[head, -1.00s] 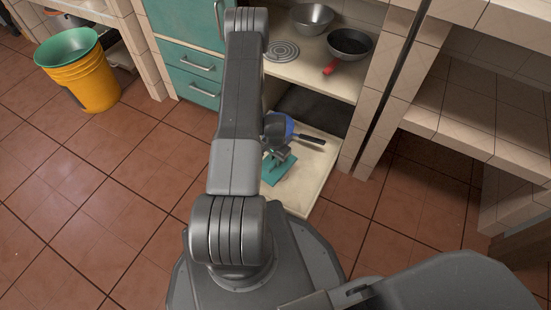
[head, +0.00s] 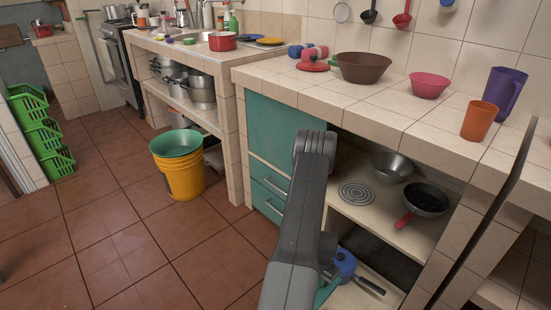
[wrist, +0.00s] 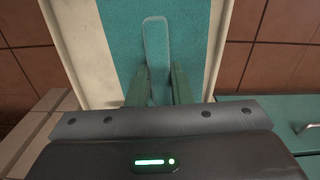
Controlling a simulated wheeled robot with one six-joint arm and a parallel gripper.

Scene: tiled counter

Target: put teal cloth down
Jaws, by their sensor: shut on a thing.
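The teal cloth (wrist: 195,25) fills the middle of the wrist view, spread over a cream surface (wrist: 82,45) that shows on both sides of it. My gripper (wrist: 157,72) is shut on a raised narrow strip of the cloth, with one green finger on each side. In the head view my arm hides most of the gripper, and only a small piece of the teal cloth (head: 327,291) shows low beside it. I cannot tell how much of the cloth rests on the surface.
A blue thing (head: 345,262) with a black handle lies beside the cloth on the low cream shelf. Above are a burner plate (head: 357,194), a steel bowl (head: 391,166) and a pan (head: 427,199). A yellow bucket (head: 186,181) stands on the floor at left. The counter holds bowls and cups.

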